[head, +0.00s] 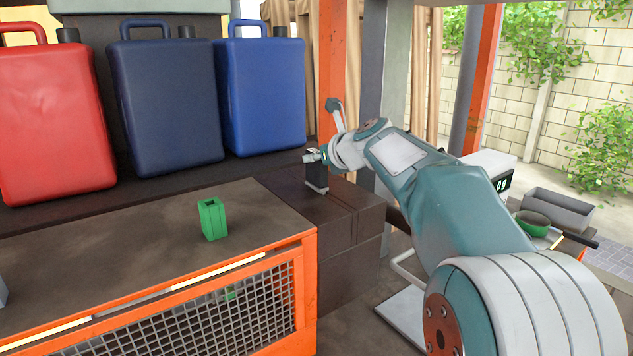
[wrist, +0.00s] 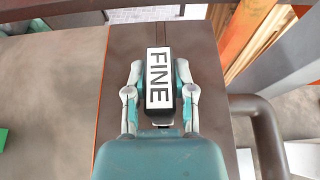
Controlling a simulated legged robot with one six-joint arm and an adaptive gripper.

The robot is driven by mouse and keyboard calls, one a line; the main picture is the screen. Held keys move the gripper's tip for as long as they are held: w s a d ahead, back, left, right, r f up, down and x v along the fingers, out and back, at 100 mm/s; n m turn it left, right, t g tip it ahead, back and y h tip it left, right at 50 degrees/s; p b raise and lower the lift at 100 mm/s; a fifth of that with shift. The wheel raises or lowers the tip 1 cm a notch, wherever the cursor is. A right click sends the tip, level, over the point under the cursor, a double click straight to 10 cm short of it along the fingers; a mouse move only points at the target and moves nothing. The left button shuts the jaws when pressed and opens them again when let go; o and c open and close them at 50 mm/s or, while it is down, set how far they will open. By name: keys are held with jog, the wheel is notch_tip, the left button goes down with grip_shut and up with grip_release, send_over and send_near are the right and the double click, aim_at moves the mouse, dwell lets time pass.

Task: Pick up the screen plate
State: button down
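A dark block with a white label reading FINE (wrist: 159,78), which I take to be the screen plate, sits between the two fingers of my gripper (wrist: 160,72) in the wrist view. One finger is on each side of it, very close; whether they touch it cannot be made out. In the head view the dark plate (head: 316,178) stands upright at the brown block surface, with my gripper (head: 313,156) at its top. Whether its bottom rests on the surface is unclear.
A green open-topped container (head: 212,219) stands on the orange-framed bench (head: 130,240). Red (head: 55,120), navy (head: 167,105) and blue (head: 262,95) canisters stand behind. An orange post (head: 332,70) rises near my gripper. A grey tray (head: 558,208) and a green bowl (head: 533,220) are at right.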

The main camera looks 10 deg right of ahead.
dwell(0.4)
notch_tip(320, 180, up, 12)
jog(key=s+d, duration=0.3)
jog(key=s, duration=0.5)
jog(key=s+d, duration=0.4)
jog(key=s, duration=0.5)
notch_tip(320, 180, up, 10)
jog(key=shift+w, duration=0.2)
dwell(1.6)
jog(key=shift+s+a, duration=0.1)
dwell(1.0)
